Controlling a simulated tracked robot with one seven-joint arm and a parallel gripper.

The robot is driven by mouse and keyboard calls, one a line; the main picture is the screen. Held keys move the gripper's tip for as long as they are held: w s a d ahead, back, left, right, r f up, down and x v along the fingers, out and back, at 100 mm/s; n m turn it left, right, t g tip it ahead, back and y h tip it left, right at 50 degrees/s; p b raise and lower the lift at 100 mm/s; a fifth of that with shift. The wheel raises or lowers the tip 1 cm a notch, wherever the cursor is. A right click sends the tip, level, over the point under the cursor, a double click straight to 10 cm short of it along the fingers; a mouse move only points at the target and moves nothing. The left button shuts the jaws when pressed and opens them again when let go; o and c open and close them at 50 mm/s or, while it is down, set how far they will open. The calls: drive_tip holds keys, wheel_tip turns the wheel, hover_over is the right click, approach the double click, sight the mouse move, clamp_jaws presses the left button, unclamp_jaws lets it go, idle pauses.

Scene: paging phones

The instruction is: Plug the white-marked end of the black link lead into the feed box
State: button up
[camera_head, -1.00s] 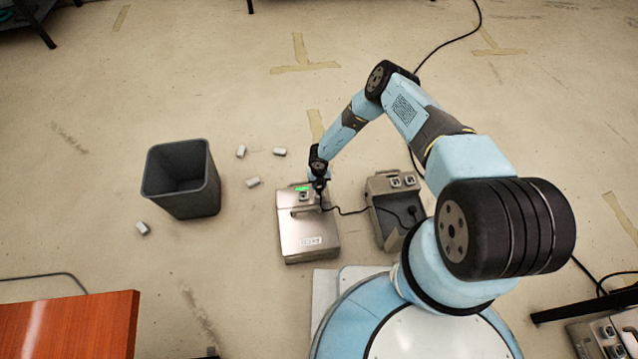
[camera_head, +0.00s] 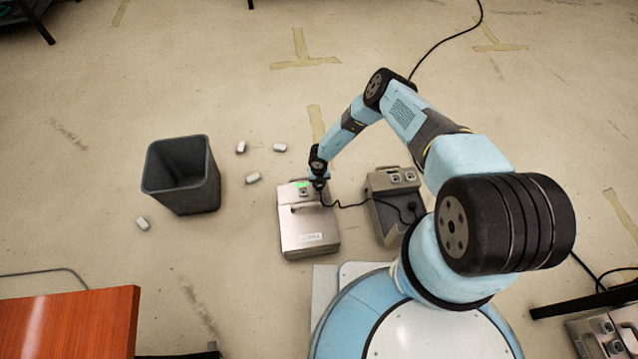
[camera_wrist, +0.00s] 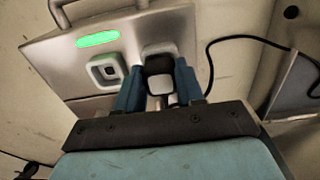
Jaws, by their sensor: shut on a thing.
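A metal box with a lit green strip (camera_head: 310,222) stands left of a second metal box (camera_head: 383,222). Its label is too small to read, so I cannot tell from it which one is the feed box. My gripper (camera_head: 320,185) is at the top right of the lit box. In the wrist view its blue fingers (camera_wrist: 158,88) are shut on a black plug with a white face (camera_wrist: 161,86), over the right-hand socket. The left socket (camera_wrist: 106,70) is empty. I cannot tell how deep the plug sits. The black lead (camera_head: 350,206) runs to the second box.
A dark grey bin (camera_head: 205,195) stands to the left, with several small white blocks (camera_head: 253,178) on the floor around it. An orange-brown tabletop (camera_head: 70,325) is at lower left. More metal boxes (camera_head: 600,340) are at lower right. The floor behind the boxes is mostly clear.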

drive_tip(key=shift+f, duration=0.25)
idle(0.4)
drive_tip(key=o, duration=1.1)
drive_tip(key=shift+r, duration=0.1)
wheel_tip(320, 180, up, 14)
drive_tip(key=shift+f, duration=0.25)
